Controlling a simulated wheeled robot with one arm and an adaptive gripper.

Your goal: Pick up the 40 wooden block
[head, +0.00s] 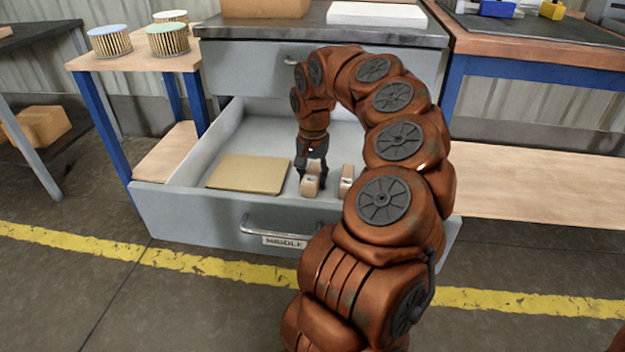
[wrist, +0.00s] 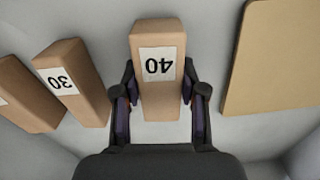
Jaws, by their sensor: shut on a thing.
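The 40 wooden block (wrist: 158,35) is a tan block with a white label reading 40, upside down in the wrist view. It is between the two fingers of my gripper (wrist: 160,108), which is shut on it. In the head view, my gripper (head: 312,178) reaches down into the open drawer, and the block (head: 309,188) shows at its fingertips. I cannot tell whether the block touches the drawer floor.
The open drawer (head: 185,208) also holds a flat tan board (head: 248,174) left of my gripper. The 30 block (wrist: 72,80) stands close beside the 40 block, with another block (wrist: 25,95) beyond it. Drawer walls surround them.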

